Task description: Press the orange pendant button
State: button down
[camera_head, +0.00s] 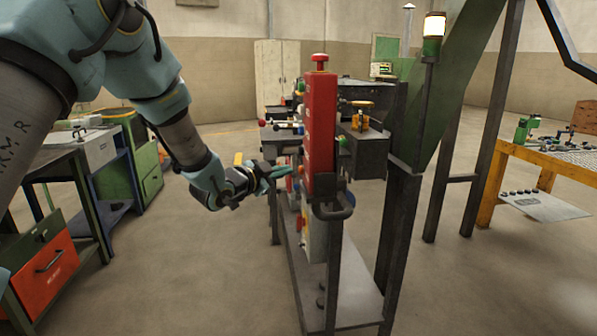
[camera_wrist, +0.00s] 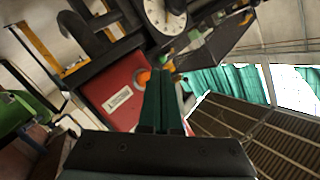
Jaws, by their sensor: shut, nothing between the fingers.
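A tall red pendant box (camera_head: 320,125) stands upright in the middle of the head view, with a red mushroom button (camera_head: 320,60) on top. Its left face is seen edge-on there. In the wrist view a red panel (camera_wrist: 112,92) with a white label fills the left middle. My gripper (camera_head: 287,171) is shut and empty, pointing right at the lower left side of the red box. Its green fingers also show in the wrist view (camera_wrist: 162,80). I cannot tell whether they touch anything.
A dark bracket (camera_head: 333,208) and frame stand below the box. An orange bench (camera_head: 545,165) is far right. A cart with an orange drawer (camera_head: 45,260) is left. Open floor lies between.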

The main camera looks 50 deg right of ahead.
jog(key=shift+d, duration=0.1)
dwell(0.4)
jog(key=shift+s+d+b, duration=0.25)
jog(key=shift+b, duration=0.2)
jog(key=shift+s+d+b, duration=0.3)
jog(key=shift+s+d, duration=0.05)
jog(key=shift+d, duration=0.05)
dwell(0.6)
dwell(0.4)
jog(key=shift+w+a, duration=0.6)
jog(key=shift+a, duration=0.15)
jog(key=shift+w+a+b, duration=0.2)
jog(key=shift+w+a, duration=0.6)
jog(key=shift+a, duration=0.2)
jog(key=shift+w+a+b, duration=0.2)
jog(key=shift+w+a, duration=0.6)
jog(key=shift+a, duration=0.15)
